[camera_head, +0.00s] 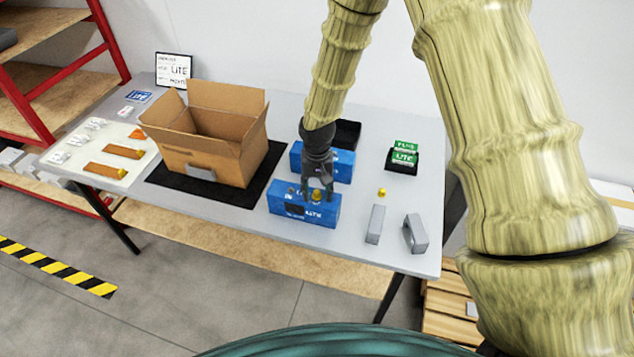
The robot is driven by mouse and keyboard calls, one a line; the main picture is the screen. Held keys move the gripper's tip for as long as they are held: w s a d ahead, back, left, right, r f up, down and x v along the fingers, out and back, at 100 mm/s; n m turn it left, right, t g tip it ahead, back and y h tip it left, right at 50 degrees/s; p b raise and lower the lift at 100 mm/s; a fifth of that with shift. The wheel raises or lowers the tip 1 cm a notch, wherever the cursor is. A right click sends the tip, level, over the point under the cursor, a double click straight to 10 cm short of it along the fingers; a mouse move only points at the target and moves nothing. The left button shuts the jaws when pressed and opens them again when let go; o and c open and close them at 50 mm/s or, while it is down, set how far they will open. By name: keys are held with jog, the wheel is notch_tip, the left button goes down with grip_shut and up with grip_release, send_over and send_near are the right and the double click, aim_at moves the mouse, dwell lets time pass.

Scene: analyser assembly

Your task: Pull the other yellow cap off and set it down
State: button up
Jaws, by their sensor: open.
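A blue analyser box (303,209) stands near the front edge of the table, with a yellow cap (317,195) on its top right part. My gripper (317,192) points down over this box, open, with its fingers around or beside the cap; I cannot tell if they touch it. Another loose yellow cap (382,191) lies on the table to the right. A second blue box (337,166) stands behind, partly hidden by my gripper.
An open cardboard box (205,160) stands on a black mat (235,196) to the left. Two grey blocks (375,224) (415,233) stand front right. Green-labelled boxes (403,156) sit behind them. A black tray (347,134) is at the back. Bare table surrounds the loose cap.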

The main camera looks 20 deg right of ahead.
aim_at(317, 192)
jog(key=shift+w+f, duration=0.35)
jog(key=shift+f, duration=0.1)
jog(key=shift+s+r, duration=0.2)
jog(key=shift+s, duration=0.1)
jog(key=shift+c, duration=1.2)
jog(key=shift+w+f, duration=0.1)
jog(key=shift+w, duration=0.1)
grip_shut()
jog(key=c, duration=0.7)
grip_release()
jog(key=shift+s, duration=0.1)
grip_shut()
jog(key=shift+r+p, duration=0.35)
jog(key=shift+r, duration=0.25)
jog(key=shift+r+p, duration=2.2)
jog(key=shift+r, duration=1.2)
